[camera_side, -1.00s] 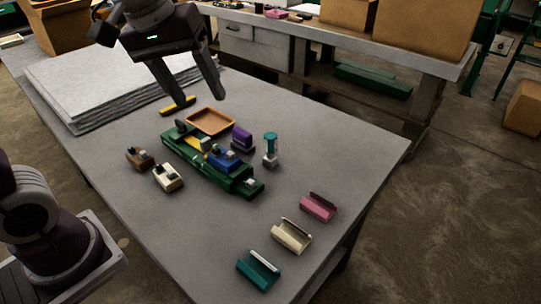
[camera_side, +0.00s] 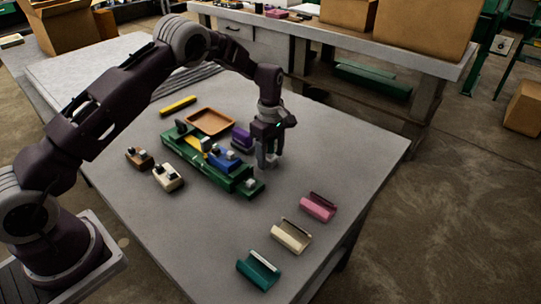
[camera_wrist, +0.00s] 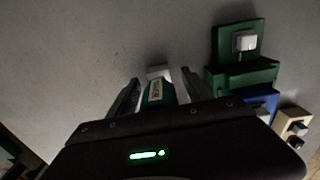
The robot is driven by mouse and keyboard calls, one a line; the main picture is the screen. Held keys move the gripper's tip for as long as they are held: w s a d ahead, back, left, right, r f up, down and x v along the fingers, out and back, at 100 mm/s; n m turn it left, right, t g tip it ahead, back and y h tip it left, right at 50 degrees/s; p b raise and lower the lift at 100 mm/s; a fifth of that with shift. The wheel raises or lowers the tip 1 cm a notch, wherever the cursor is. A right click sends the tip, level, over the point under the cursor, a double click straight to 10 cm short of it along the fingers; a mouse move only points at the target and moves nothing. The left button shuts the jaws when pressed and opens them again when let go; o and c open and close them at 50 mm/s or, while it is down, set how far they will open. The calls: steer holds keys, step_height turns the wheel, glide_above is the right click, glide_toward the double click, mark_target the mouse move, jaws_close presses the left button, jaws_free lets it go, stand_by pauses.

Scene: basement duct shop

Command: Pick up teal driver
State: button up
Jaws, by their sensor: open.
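The teal driver (camera_wrist: 157,93) shows in the wrist view between my two fingers, with a pale label on its side and a light grey piece (camera_wrist: 160,72) at its far end. My gripper (camera_wrist: 155,85) is open, with one finger on each side of the driver. I cannot tell if the fingers touch it. In the side view my gripper (camera_side: 268,152) points down over the driver's spot, just right of the purple block. It hides most of the driver there; only a grey lower part (camera_side: 266,162) shows.
A green rack (camera_side: 205,163) with blue and yellow pieces stands close left of my gripper. A purple block (camera_side: 241,137) and orange tray (camera_side: 210,122) are near. Teal (camera_side: 258,271), cream (camera_side: 291,236) and pink (camera_side: 318,207) holders lie at the front right. Brown and cream blocks sit left.

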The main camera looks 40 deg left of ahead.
steer(key=shift+f, duration=0.3)
jaws_close()
steer(key=shift+r, duration=0.1)
